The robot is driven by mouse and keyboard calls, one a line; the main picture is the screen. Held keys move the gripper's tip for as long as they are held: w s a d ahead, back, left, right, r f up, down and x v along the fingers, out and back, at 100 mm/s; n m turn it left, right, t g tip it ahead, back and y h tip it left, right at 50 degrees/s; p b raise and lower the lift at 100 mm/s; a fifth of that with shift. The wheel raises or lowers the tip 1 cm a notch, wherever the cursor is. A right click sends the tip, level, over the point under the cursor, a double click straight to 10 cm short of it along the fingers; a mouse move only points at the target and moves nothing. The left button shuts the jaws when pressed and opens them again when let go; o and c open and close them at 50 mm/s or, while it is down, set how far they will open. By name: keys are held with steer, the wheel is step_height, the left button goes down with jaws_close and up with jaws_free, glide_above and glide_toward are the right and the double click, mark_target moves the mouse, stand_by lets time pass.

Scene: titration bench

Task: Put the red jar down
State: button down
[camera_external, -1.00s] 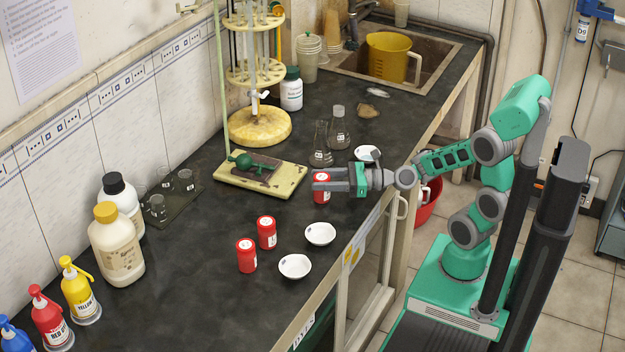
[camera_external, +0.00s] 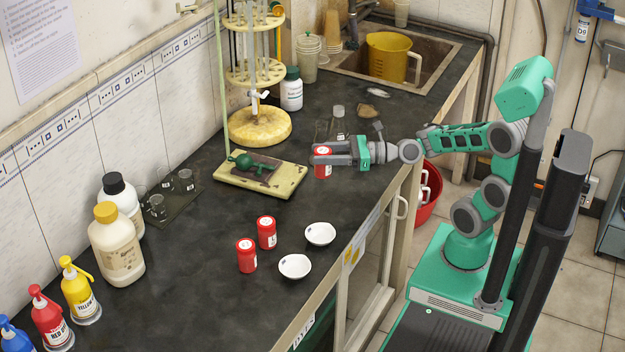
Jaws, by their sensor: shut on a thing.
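My gripper (camera_external: 323,155) is shut on a red jar (camera_external: 322,169) with a white label, over the dark bench. The fingers reach in from the right and cover part of the jar, which looks upright. I cannot tell whether its base touches the bench. Two other red jars stand upright in the foreground, one (camera_external: 267,233) nearer the gripper and one (camera_external: 247,256) further left.
Glass flasks (camera_external: 338,126) stand just behind my gripper, partly hidden. Two white dishes, one (camera_external: 320,234) and another (camera_external: 295,267), sit right of the standing jars. Bare bench (camera_external: 190,260) lies left.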

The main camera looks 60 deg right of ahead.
steer(key=s+a+r+n+g+y, duration=0.3)
steer(key=s+a+n+g+y, duration=0.15)
steer(key=s+a, duration=0.3)
steer(key=shift+m+t, duration=0.35)
steer(key=shift+m, duration=0.1)
steer(key=w+a+f+b, duration=0.1)
steer(key=w+f, duration=0.3)
steer(key=w+a+f+b, duration=0.1)
steer(key=w+f+b, duration=0.1)
steer(key=w+f, duration=0.2)
steer(key=w+a+f+b, duration=0.2)
steer(key=w+f, duration=0.2)
steer(key=shift+f, duration=0.3)
steer(key=shift+r, duration=0.1)
steer(key=c, duration=0.8)
jaws_free()
steer(key=shift+f, duration=0.2)
steer(key=shift+o, duration=0.2)
steer(key=shift+r, duration=0.1)
